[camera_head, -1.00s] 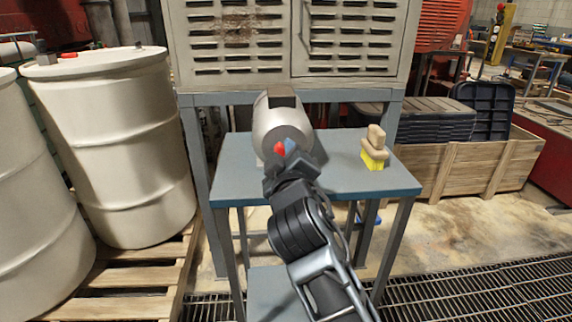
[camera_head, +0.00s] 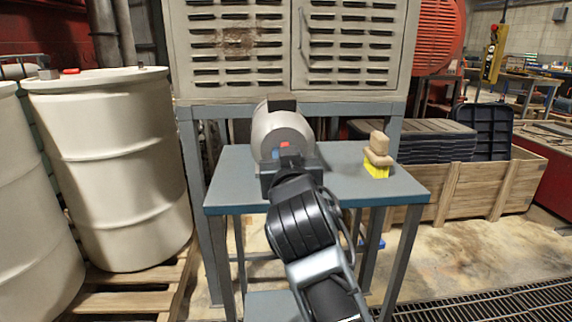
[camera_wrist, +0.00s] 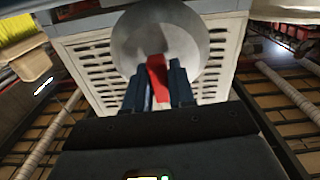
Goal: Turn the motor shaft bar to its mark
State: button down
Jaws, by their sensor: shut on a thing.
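The motor (camera_head: 268,131) is a grey cylinder lying on the blue-grey table with its round face towards me. It also shows in the wrist view (camera_wrist: 200,30). The shaft bar (camera_wrist: 158,78) is red and stands out from that face; a small red part of it shows in the head view (camera_head: 285,145). My gripper (camera_wrist: 159,88) is shut on the bar, one dark finger on each side. A small blue patch (camera_head: 275,154) shows beside the red in the head view; I cannot tell what it belongs to. I cannot make out the mark.
A brush (camera_head: 377,157) with yellow bristles stands on the table (camera_head: 345,187), right of the motor. A vented cabinet (camera_head: 345,50) stands behind. White drums (camera_head: 110,170) on a pallet are at left. A wooden crate (camera_head: 470,190) is at right.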

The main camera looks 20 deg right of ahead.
jog(key=shift+f+m, duration=0.15)
jog(key=shift+m, duration=0.25)
jog(key=c, duration=1)
grip_release()
jog(key=shift+c, duration=0.2)
jog(key=v, duration=0.7)
jog(key=shift+s, duration=0.35)
jog(key=shift+a, duration=0.1)
